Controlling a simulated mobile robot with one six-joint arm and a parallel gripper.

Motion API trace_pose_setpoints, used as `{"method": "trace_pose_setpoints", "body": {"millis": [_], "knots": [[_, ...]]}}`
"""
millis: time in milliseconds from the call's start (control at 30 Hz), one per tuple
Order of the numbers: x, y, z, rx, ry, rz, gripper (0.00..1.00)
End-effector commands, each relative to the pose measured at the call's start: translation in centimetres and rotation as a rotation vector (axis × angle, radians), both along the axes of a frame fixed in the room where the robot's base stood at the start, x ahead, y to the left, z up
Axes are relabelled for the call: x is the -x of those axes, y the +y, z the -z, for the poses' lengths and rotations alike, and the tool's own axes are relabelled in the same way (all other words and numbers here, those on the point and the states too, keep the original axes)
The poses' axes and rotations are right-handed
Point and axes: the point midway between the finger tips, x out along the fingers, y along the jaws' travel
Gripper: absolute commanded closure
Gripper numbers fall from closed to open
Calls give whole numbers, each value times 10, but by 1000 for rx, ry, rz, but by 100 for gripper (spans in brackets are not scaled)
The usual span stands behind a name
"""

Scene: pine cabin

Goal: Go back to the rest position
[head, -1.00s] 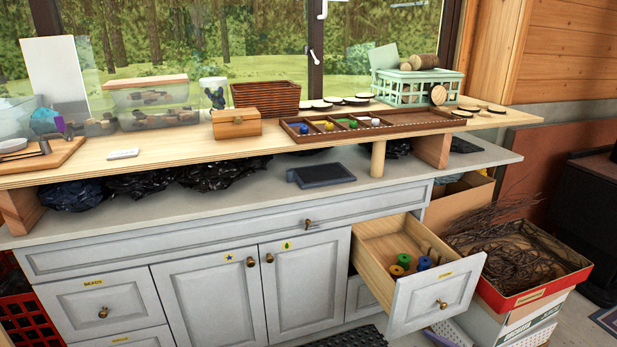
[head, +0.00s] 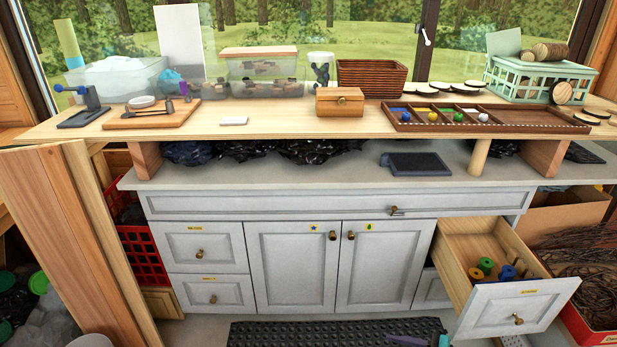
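My gripper does not show in the head view. The task names no other object. The grey cabinet (head: 290,271) stands ahead, with its lower right drawer (head: 518,309) pulled open. Several coloured spools (head: 486,266) stand inside that drawer. Both middle doors are shut, one with a star label and one with a tree label.
The wooden shelf (head: 270,122) holds a sectioned tray (head: 490,123) with coloured beads, a small wooden box (head: 340,101), a wicker basket (head: 371,78) and a green crate (head: 539,82). A wooden panel (head: 75,250) stands close at left. A black mat (head: 300,333) lies on the floor.

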Motion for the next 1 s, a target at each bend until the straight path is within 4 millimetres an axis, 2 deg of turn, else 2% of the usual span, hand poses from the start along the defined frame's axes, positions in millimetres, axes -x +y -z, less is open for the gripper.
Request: {"method": "trace_pose_setpoints", "body": {"millis": [33,100,267,500,800,1000], "knots": [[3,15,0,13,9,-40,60],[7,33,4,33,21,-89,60],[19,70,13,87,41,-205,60],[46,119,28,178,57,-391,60],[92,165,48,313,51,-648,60],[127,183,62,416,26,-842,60]]}}
